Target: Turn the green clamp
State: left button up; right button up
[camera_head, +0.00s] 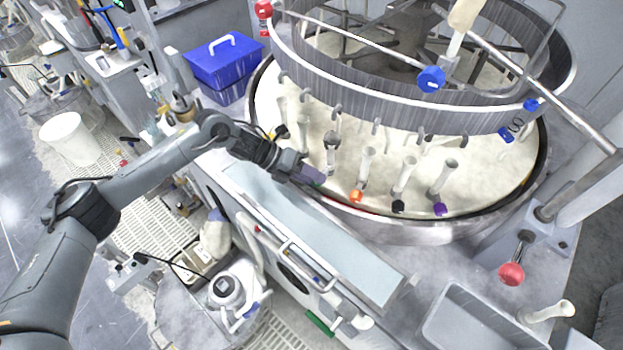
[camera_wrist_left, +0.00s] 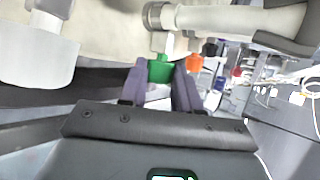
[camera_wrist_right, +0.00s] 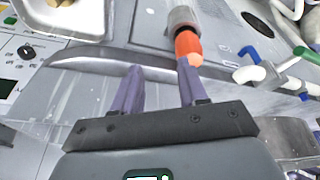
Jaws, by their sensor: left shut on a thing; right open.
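The green clamp (camera_wrist_left: 160,70) shows in the left wrist view at the base of a pale post. My left gripper (camera_wrist_left: 160,82) has a finger on each side of it and is shut on it. In the head view my left gripper (camera_head: 312,176) is at the front rim of the round platen (camera_head: 470,160), and the clamp is hidden behind the fingers. My right gripper (camera_wrist_right: 162,75) shows only in the right wrist view. It is open, with nothing between its fingers. An orange-and-grey piece (camera_wrist_right: 186,44) is just beyond its right-hand finger.
Orange (camera_head: 357,196), black (camera_head: 398,206) and purple (camera_head: 439,209) clamps stand along the rim to the right of my left gripper. A blue box (camera_head: 222,62) is at the back left. A red-knobbed lever (camera_head: 512,273) and a grey tray (camera_head: 470,318) are at the lower right.

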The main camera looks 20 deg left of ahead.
dwell(0.3)
pick_arm(q)
jog(key=o, duration=1)
jog(key=shift+o, duration=0.3)
jog(key=shift+a+f, duration=0.1)
jog(key=shift+f, duration=0.05)
